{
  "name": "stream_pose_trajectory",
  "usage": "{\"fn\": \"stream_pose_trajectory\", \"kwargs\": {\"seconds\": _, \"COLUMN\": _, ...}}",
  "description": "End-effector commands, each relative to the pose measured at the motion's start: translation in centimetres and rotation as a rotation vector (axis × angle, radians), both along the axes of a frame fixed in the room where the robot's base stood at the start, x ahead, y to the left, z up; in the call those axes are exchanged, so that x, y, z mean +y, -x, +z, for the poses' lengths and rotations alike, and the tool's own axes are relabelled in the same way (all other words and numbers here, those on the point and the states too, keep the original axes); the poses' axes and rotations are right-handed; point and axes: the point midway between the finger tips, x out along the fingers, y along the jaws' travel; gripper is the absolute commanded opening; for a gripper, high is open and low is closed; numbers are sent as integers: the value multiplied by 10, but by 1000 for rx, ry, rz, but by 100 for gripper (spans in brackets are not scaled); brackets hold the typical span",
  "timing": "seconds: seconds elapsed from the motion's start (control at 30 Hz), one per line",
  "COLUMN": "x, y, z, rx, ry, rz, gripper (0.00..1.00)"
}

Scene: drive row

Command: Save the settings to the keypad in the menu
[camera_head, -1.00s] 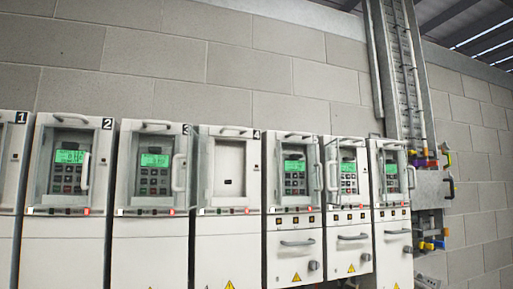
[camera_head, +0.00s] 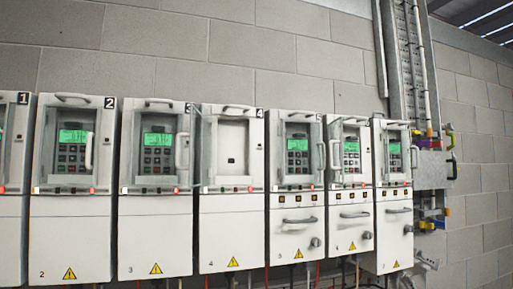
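A row of white drive cabinets hangs on the block wall. Keypads with lit green screens show behind the windows of cabinet 2 (camera_head: 73,150), cabinet 3 (camera_head: 157,152), cabinet 5 (camera_head: 298,157), cabinet 6 (camera_head: 351,158) and cabinet 7 (camera_head: 394,156). The recess of cabinet 4 (camera_head: 232,146) has no keypad, only a small dark socket. The screen text is too small to read. Cabinet 1 (camera_head: 12,190) is cut off at the left edge. My gripper is not in view.
Coloured padlocks (camera_head: 433,140) hang by a grey box right of the row. A vertical cable tray (camera_head: 410,60) runs up the wall. Cables show below the cabinets.

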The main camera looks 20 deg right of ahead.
Motion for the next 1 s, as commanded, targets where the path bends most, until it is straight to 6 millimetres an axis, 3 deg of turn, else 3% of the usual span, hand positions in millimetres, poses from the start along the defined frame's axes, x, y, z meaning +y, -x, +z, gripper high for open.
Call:
{"fn": "stream_pose_trajectory", "kwargs": {"seconds": 0.37, "x": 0, "y": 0, "z": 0, "rx": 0, "ry": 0, "rz": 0, "gripper": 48}}
{"fn": "stream_pose_trajectory", "kwargs": {"seconds": 0.63, "x": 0, "y": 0, "z": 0, "rx": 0, "ry": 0, "rz": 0, "gripper": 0}}
{"fn": "stream_pose_trajectory", "kwargs": {"seconds": 1.0, "x": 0, "y": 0, "z": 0, "rx": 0, "ry": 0, "rz": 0, "gripper": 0}}
